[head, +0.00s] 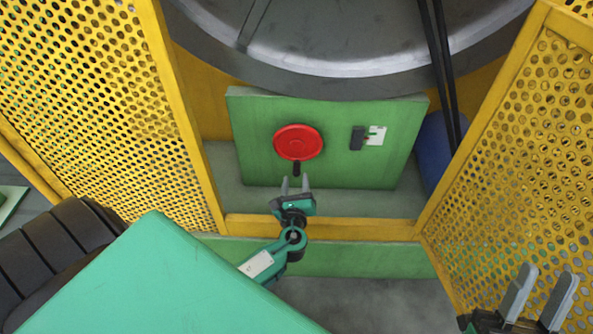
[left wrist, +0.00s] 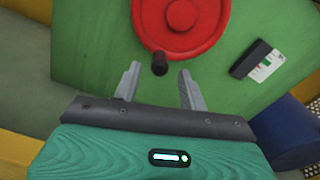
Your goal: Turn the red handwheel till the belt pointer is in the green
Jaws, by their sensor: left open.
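The red handwheel (head: 298,142) is mounted on a green panel (head: 260,170); its black crank knob (head: 297,168) is at the bottom of the wheel. My left gripper (head: 295,184) is open just below the knob. In the left wrist view the knob (left wrist: 160,64) shows between and just beyond the two fingertips (left wrist: 158,70), with the wheel (left wrist: 180,22) above. The belt gauge is a white plate (head: 376,136) with a small green mark, beside a dark block (head: 357,138). The pointer is too small to make out. My right gripper (head: 538,282) is open at the lower right, away from the panel.
Yellow perforated guard doors stand open at left (head: 110,90) and right (head: 530,130). A yellow sill (head: 340,229) runs below the panel. A large grey drum (head: 350,60) and black belts (head: 441,60) are above, with a blue cylinder (head: 433,150) at right.

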